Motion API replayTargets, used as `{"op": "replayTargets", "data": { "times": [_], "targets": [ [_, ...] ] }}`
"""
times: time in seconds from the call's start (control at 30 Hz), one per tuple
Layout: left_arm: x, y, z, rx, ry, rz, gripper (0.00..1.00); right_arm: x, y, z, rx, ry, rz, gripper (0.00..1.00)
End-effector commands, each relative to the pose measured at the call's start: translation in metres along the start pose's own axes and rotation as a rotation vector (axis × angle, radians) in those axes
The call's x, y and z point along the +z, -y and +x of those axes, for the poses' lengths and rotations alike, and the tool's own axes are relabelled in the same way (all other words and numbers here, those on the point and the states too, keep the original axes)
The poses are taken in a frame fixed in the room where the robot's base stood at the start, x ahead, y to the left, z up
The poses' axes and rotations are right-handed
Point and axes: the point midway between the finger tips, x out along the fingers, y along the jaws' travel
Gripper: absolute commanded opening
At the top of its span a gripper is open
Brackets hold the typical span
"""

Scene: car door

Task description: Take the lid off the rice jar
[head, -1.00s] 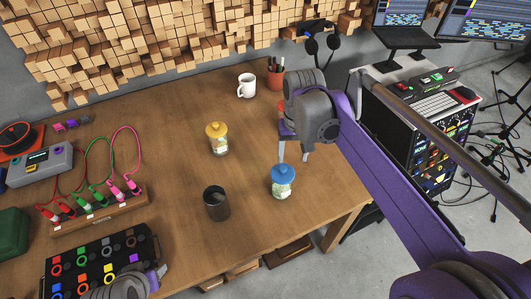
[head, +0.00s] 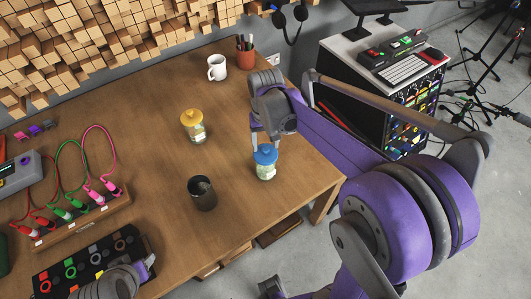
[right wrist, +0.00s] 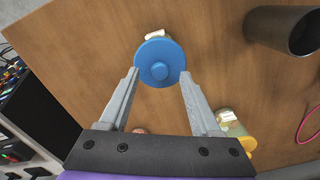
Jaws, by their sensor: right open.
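A glass jar with a blue lid (head: 265,154) stands upright on the table, with pale contents in its glass body (head: 265,173). My right gripper (head: 266,142) is open just above it. In the right wrist view, the blue lid (right wrist: 160,60) lies between and slightly beyond the open fingertips (right wrist: 159,74); I see no clear contact. A second jar with a yellow lid (head: 191,118) stands to the left, its lid on. I cannot tell from the contents which jar holds rice. My left gripper (head: 120,282) is partly in view at the bottom left; its fingers are not clear.
A dark open cup (head: 202,194) stands left of the blue-lidded jar. A white mug (head: 217,67) and a pen pot (head: 246,60) are at the back. A cable rack (head: 75,222) and a dark tool tray (head: 85,262) are at the left. The table's right edge is near the blue-lidded jar.

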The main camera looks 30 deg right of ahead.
Motion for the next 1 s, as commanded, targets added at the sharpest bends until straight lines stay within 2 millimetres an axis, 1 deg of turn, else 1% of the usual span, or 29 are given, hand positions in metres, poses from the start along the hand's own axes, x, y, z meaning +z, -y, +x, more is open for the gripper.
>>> {"op": "replayTargets", "data": {
  "times": [0.03,0.13,0.37,0.4,0.47,0.5,0.57,0.7,0.73,1.0],
  "targets": [
    [0.0007,0.0000,0.0007,0.000,0.001,0.000,0.50,0.0001,0.0000,0.0069,0.000,0.000,0.000,0.64],
    [0.0010,0.0000,0.0010,0.000,0.001,0.000,0.50,0.0002,-0.0001,0.0138,0.000,0.000,0.000,0.64],
    [0.0009,0.0000,0.0009,0.000,0.001,0.000,0.50,0.0002,-0.0001,0.0146,0.000,0.000,0.000,0.64],
    [0.0009,0.0000,0.0009,0.000,0.001,0.000,0.50,0.0002,-0.0001,0.0146,0.000,0.000,0.000,0.57],
    [0.0009,0.0000,0.0009,0.000,0.001,0.000,0.50,0.0002,-0.0001,0.0145,0.000,0.000,0.000,0.46],
    [0.0009,0.0000,0.0009,0.000,0.001,0.000,0.50,0.0002,-0.0001,0.0145,0.000,0.000,0.000,0.39],
    [0.0009,0.0000,0.0009,0.000,0.001,0.000,0.50,0.0002,-0.0001,0.0144,0.000,0.000,0.000,0.28],
    [0.0009,0.0000,0.0009,0.000,0.001,0.000,0.50,0.0003,-0.0002,0.0144,0.000,0.000,0.000,0.03],
    [0.0009,0.0000,0.0009,0.000,0.001,0.000,0.50,0.0003,-0.0002,0.0144,0.000,0.000,0.000,0.00],
    [0.0009,0.0000,0.0009,0.000,0.001,0.000,0.50,0.0003,-0.0002,0.0142,0.000,0.000,0.000,0.00]
  ]
}}
